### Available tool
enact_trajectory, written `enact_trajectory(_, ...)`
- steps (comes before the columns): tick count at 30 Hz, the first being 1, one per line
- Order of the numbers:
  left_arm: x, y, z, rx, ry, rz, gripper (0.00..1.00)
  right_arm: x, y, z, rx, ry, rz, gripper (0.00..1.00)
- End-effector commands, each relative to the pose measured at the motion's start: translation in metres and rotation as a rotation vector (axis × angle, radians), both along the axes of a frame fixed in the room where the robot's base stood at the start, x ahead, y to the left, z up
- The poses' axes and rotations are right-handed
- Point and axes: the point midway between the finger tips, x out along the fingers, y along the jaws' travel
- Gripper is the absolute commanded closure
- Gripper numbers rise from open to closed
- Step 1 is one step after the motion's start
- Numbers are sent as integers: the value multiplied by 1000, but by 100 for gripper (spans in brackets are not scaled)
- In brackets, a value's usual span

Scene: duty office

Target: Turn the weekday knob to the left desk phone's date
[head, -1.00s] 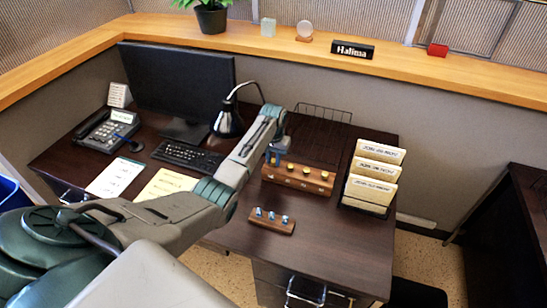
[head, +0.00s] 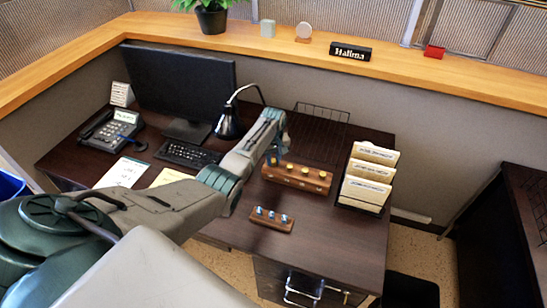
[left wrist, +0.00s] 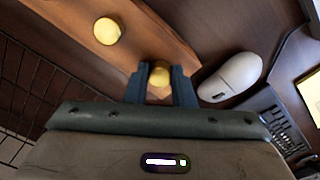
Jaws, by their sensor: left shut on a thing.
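The desk phone (head: 108,132), dark with a lit display (head: 124,117), stands at the desk's left end. Its display text is too small to read. A wooden block (head: 297,184) with a row of brass knobs lies right of the lamp. My left gripper (head: 273,160) is at the block's left end. In the left wrist view, my left gripper (left wrist: 159,78) is shut on a brass knob (left wrist: 159,74), one finger on each side. Another brass knob (left wrist: 108,31) is free beside it on the block. No weekday marks are readable. My right gripper is out of view.
A smaller block with blue-topped knobs (head: 271,219) lies in front. A file rack (head: 368,180) stands right of the wooden block. The lamp (head: 228,122), monitor (head: 180,85) and keyboard (head: 188,154) are to the left. A mouse (left wrist: 231,77) lies close to my left gripper.

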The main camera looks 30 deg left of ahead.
Motion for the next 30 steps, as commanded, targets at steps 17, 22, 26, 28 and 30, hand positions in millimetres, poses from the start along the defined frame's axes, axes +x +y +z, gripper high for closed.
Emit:
enact_trajectory(17, 1, 0, 1, 0, -1, 35, 100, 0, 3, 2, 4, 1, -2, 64)
enact_trajectory(22, 0, 0, 1, 0, -1, 34, 56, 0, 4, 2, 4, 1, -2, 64)
enact_trajectory(26, 0, 0, 0, 1, -1, 34, 56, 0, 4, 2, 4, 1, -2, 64)
enact_trajectory(28, 0, 0, 0, 1, -1, 34, 56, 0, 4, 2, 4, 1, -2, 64)
enact_trajectory(30, 0, 0, 1, 1, -1, 34, 56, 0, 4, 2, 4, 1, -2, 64)
